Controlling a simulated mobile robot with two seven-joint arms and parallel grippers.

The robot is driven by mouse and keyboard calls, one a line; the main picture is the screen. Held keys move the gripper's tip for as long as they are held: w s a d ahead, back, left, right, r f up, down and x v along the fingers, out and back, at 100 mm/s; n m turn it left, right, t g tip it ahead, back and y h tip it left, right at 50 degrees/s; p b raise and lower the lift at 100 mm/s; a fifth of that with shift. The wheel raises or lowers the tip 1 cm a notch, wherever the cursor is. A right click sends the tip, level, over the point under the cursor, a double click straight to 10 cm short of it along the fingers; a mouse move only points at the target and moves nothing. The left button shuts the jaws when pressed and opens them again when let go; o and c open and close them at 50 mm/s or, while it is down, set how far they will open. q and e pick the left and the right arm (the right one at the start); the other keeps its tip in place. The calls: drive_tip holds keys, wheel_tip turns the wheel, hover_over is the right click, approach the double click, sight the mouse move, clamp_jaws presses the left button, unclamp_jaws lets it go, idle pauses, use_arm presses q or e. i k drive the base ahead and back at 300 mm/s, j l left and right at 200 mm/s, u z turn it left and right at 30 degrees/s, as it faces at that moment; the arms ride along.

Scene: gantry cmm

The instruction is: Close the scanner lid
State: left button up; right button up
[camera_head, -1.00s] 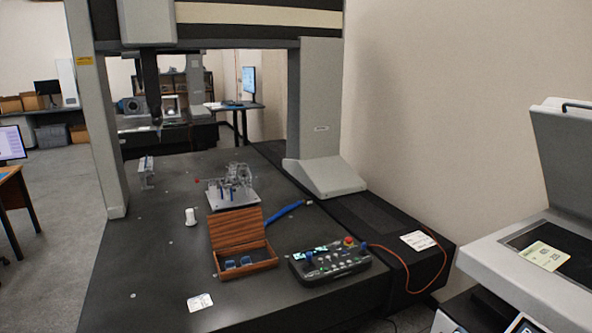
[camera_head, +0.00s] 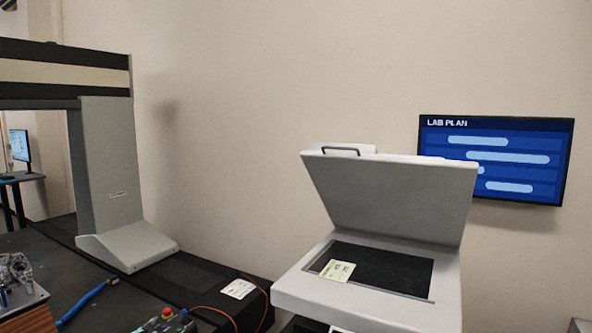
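The scanner (camera_head: 451,292) stands at the right of centre in the head view, a light grey box with a dark glass bed (camera_head: 395,270). Its lid (camera_head: 400,198) is open and tilted up, hinged at the back. A dark handle (camera_head: 341,151) sits on the lid's upper left edge. A pale yellow-green card (camera_head: 337,270) lies on the left part of the glass. Neither of my grippers is in view.
The gantry column (camera_head: 108,165) stands on the dark measuring table (camera_head: 45,252) at the left. A control box (camera_head: 165,322) and a blue tool (camera_head: 85,303) lie on that table. An orange cable (camera_head: 222,312) runs beside the scanner. A wall screen (camera_head: 496,160) hangs behind.

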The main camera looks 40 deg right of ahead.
sight(424, 200)
drive_tip(key=z, duration=1.6)
drive_tip(key=i+j, duration=0.5)
